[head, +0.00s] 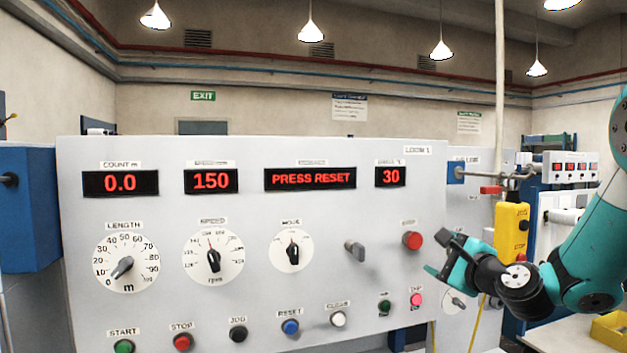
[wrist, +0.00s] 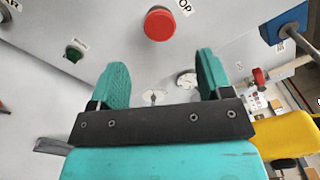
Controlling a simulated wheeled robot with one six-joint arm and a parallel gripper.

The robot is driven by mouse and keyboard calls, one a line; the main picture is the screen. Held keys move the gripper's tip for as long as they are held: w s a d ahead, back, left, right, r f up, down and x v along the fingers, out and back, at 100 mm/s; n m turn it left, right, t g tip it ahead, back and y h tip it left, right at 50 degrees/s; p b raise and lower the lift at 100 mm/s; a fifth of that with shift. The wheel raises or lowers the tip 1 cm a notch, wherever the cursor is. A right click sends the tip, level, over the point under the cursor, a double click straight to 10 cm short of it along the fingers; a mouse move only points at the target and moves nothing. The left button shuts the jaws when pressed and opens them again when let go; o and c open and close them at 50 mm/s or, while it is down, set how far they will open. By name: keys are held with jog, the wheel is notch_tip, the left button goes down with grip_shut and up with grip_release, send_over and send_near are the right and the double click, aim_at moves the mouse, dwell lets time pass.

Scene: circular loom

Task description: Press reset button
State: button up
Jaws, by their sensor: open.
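The blue reset button (head: 290,327) sits low on the grey control panel (head: 380,260), under a RESET label, between the black JOG button (head: 238,333) and the white CLEAR button (head: 338,319). A red display (head: 310,178) on the panel reads PRESS RESET. My gripper (head: 443,257) is at the panel's right side, well to the right of the reset button and near the red stop knob (head: 412,240). In the wrist view its two teal fingers (wrist: 160,85) are apart with nothing between them, and the red knob (wrist: 159,24) shows beyond them. The reset button is not visible in the wrist view.
The green START (head: 123,346) and red STOP (head: 182,342) buttons are at lower left. A grey lever (head: 355,251) sticks out between reset and my gripper. A yellow box (head: 511,231) hangs at right.

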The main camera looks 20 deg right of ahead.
grip_shut()
dwell(1.7)
